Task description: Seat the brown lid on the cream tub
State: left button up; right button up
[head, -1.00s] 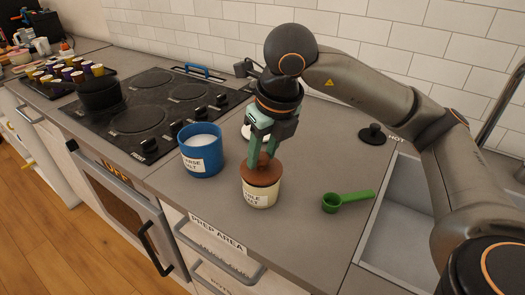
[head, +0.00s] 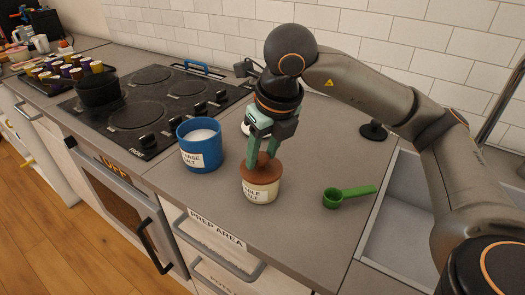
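The cream tub (head: 259,191), with a printed label, stands upright on the grey counter near its front edge. The brown lid (head: 262,174) lies across the top of the tub; from this angle I cannot tell whether it is fully down all round. My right gripper (head: 263,158) points down from above, its green fingers closed on the lid's small raised knob, which they mostly hide. My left gripper is not in the view.
A blue tub (head: 201,145) of white salt stands to the left of the cream tub. A green scoop (head: 347,195) lies to the right. The black stove (head: 150,105) is at the left, the sink (head: 395,215) at the right. The counter in front of the scoop is clear.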

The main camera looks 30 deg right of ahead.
jog(key=shift+o, duration=0.3)
jog(key=o, duration=0.5)
dwell(0.4)
